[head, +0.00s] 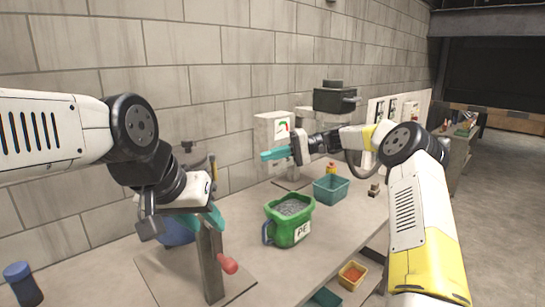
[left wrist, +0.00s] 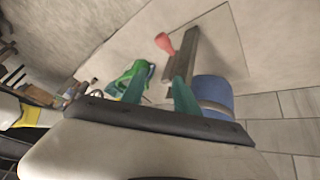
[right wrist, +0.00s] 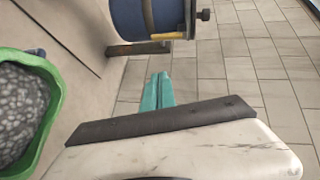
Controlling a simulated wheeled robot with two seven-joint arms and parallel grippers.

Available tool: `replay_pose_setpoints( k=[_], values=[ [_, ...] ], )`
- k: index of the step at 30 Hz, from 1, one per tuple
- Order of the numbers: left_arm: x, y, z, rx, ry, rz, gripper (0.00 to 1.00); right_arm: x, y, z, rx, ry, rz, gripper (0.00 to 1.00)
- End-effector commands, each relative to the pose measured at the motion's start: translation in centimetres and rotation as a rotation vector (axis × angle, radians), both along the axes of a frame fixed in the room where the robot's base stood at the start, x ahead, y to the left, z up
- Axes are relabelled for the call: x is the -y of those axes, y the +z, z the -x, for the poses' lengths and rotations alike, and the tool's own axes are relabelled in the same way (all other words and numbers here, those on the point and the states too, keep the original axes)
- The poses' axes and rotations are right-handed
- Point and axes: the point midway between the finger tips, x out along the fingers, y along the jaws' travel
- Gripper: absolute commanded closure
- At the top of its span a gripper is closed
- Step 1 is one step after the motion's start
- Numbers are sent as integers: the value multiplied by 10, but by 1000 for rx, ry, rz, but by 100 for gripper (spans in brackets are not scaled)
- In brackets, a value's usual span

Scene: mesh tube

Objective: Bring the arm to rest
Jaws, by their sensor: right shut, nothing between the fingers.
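My left gripper (head: 208,217) is at the left, close to an upright grey post (head: 210,262) with a red knob (head: 228,265). In the left wrist view the teal fingers of the left gripper (left wrist: 158,85) stand apart with nothing held between them. My right gripper (head: 274,154) is raised at centre right, its fingers pointing left above the bench. In the right wrist view the teal fingers of the right gripper (right wrist: 158,88) lie together, empty. Whether the left fingers touch the post is unclear.
A blue cylinder (left wrist: 213,97) stands behind the post. A green container (head: 286,229) of grey pellets sits mid-bench, with a teal bin (head: 331,189) behind it. A dark blue-capped container (head: 22,284) is at front left.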

Motion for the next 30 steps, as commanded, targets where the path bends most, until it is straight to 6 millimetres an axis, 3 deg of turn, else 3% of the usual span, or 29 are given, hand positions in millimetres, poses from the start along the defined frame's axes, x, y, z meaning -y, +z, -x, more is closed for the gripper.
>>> replay_pose_setpoints(
  k=[5,14,23,30],
  values=[
    [0,0,0,0,0,0,64,-9,13,22,21,9,108,100],
    [0,0,0,0,0,0,64,-5,32,92,93,-28,444,100],
    [0,0,0,0,0,0,64,33,45,165,190,-136,727,100],
    [0,0,0,0,0,0,64,78,51,227,275,-257,897,100]
  ],
)
